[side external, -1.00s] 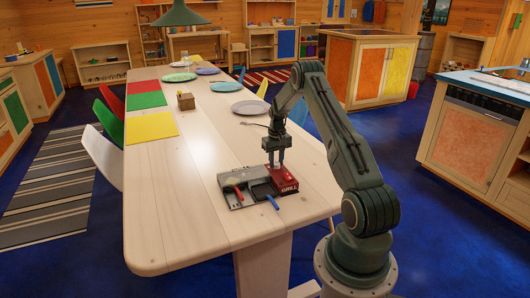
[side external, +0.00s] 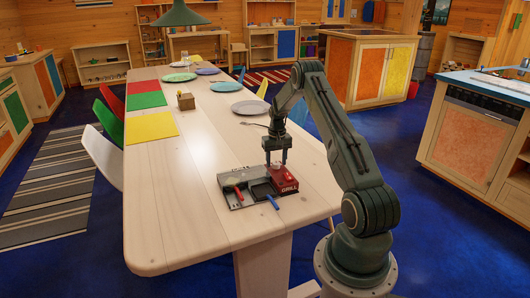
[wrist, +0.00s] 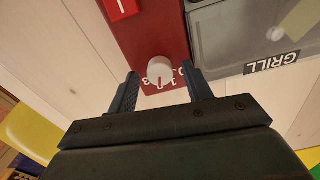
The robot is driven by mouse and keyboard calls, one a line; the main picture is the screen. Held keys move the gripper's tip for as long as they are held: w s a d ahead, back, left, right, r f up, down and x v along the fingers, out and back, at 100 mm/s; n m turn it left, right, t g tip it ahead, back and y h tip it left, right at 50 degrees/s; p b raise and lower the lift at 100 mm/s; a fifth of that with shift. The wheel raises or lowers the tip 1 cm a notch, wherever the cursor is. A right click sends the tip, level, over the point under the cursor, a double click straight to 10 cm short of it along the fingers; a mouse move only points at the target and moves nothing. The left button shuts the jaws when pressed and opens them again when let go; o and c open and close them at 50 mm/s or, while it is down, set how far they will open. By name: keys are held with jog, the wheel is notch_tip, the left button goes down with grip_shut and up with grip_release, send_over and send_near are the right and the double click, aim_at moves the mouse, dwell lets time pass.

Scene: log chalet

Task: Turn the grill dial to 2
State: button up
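The grill (side external: 288,184) has a red housing and a dark grey plate, and sits at the near end of the long wooden table. Its white round dial (wrist: 160,69) is on the red panel, with small numerals on the side toward my gripper. A thin red mark on the dial points toward those numerals; which one it meets is too small to tell. My gripper (wrist: 160,70) is open, one finger on each side of the dial, with visible gaps. In the side view my gripper (side external: 276,162) is low over the red housing and partly hides the dial.
Two small pans with a red handle (side external: 238,192) and a blue handle (side external: 272,202) are at the grill's front. A red switch (wrist: 120,8) is on the panel beyond the dial. A grey plate (side external: 250,107) lies farther back. The table left of the grill is clear.

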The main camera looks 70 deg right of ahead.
aim_at(276, 163)
jog(key=shift+r, duration=0.15)
notch_tip(276, 163, up, 14)
jog(key=shift+f, duration=0.25)
dwell(0.6)
jog(key=w+a+r+n+t+h, duration=0.1)
jog(key=w+a+r+n, duration=0.1)
jog(key=a+r, duration=0.9)
jog(key=w+a+r+n+t, duration=0.1)
jog(key=a+r+n, duration=0.2)
jog(key=a+r, duration=0.8)
jog(key=s+a+n+t, duration=0.1)
jog(key=s+a, duration=0.2)
jog(key=a, duration=0.3)
jog(key=s+a+f+n, duration=0.1)
jog(key=s+a, duration=0.1)
jog(key=a, duration=0.4)
jog(key=s+a+n+t, duration=0.1)
jog(key=s+a, duration=0.2)
jog(key=a, duration=0.2)
jog(key=s+a+f+n+t+y, duration=0.1)
jog(key=s+a+f+n, duration=0.1)
jog(key=s+a, duration=0.6)
jog(key=shift+s+f+n+t, duration=0.3)
jog(key=shift+s+f, duration=0.3)
jog(key=shift+s, duration=0.6)
